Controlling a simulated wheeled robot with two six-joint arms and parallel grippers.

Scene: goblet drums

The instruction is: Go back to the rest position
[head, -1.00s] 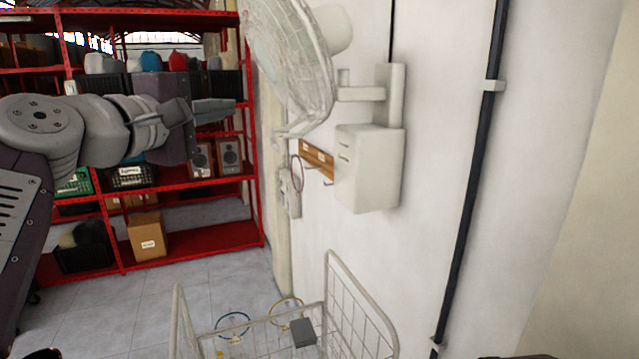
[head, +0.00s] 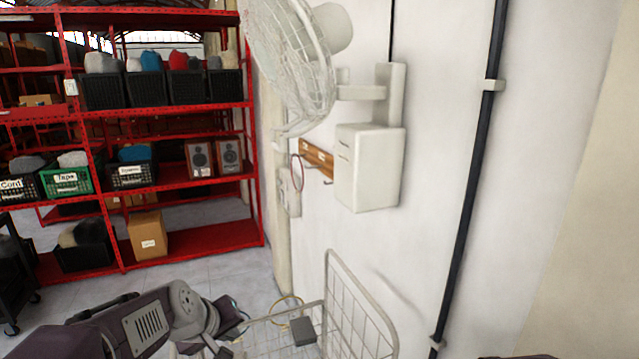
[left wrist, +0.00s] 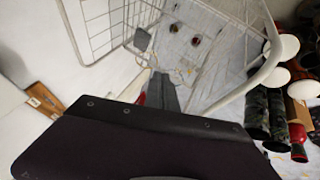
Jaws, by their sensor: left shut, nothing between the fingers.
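My left arm is folded low at the bottom left of the head view, with its wrist end near the wire cart (head: 362,300). Its fingers are hard to make out there. In the left wrist view my left gripper (left wrist: 165,92) shows as dark fingers, shut and empty, pointing down toward the floor. The cart's wire side (left wrist: 112,22) is ahead of it in that view. Several goblet drums stand at the right of the left wrist view, among them a dark patterned drum (left wrist: 256,112) and a red one (left wrist: 297,138). My right gripper is not in view.
Red shelving (head: 200,198) with bins, speakers and a cardboard box (head: 147,235) stands at the left. A wall fan (head: 293,70), a white wall box (head: 370,168) and a dark pipe (head: 472,190) are on the right wall. Tiled floor (head: 225,268) shows between.

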